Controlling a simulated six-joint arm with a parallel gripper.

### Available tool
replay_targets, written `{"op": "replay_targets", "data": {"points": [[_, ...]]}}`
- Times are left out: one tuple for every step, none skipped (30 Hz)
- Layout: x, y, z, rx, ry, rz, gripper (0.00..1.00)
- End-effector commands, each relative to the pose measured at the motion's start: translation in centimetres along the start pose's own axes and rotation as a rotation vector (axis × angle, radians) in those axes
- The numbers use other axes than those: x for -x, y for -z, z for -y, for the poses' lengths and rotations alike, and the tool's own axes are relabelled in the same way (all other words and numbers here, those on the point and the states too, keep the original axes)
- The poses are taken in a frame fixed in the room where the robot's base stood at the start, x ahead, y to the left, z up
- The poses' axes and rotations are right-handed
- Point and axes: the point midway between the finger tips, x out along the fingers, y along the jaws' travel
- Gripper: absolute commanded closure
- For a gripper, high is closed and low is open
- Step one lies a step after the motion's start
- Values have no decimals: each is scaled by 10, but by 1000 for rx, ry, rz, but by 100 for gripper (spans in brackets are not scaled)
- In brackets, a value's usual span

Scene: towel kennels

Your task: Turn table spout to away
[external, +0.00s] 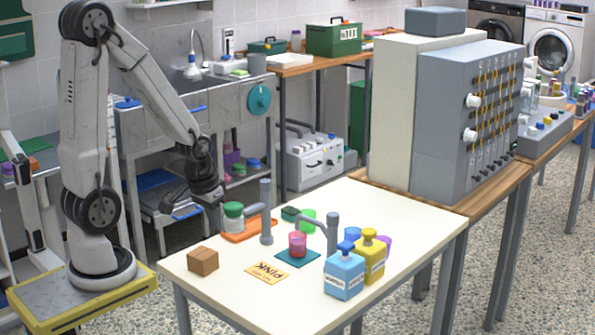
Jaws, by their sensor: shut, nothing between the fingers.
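Two grey posts with spouts stand on the cream table. The rear post (266,212) has a short arm that points left, towards an orange mat with a green-lidded jar.
The green-lidded jar (234,215) stands near my gripper. Blue (344,275) and yellow (374,255) bottles stand right of the front post. A large grey panel cabinet (455,125) stands behind right.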

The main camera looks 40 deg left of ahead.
Motion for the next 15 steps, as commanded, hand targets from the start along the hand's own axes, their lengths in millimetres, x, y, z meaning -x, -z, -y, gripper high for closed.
{"op": "replay_targets", "data": {"points": [[0,0,0,0,0,0,81],[0,1,0,0,0,0,71],[0,2,0,0,0,0,59],[0,3,0,1,0,1,49],[0,4,0,1,0,2,40],[0,7,-1,3,-1,3,27],[0,10,-1,4,-1,5,18],[0,14,-2,5,-1,6,18],[-1,19,-2,7,-1,10,18],[-1,24,-3,8,-2,13,18],[-2,29,-4,10,-2,16,18],[-2,36,-5,13,-2,21,18],[-2,43,-6,15,-3,25,18],[-3,50,-6,19,-3,29,18],[-4,59,-8,23,-3,35,18]]}}
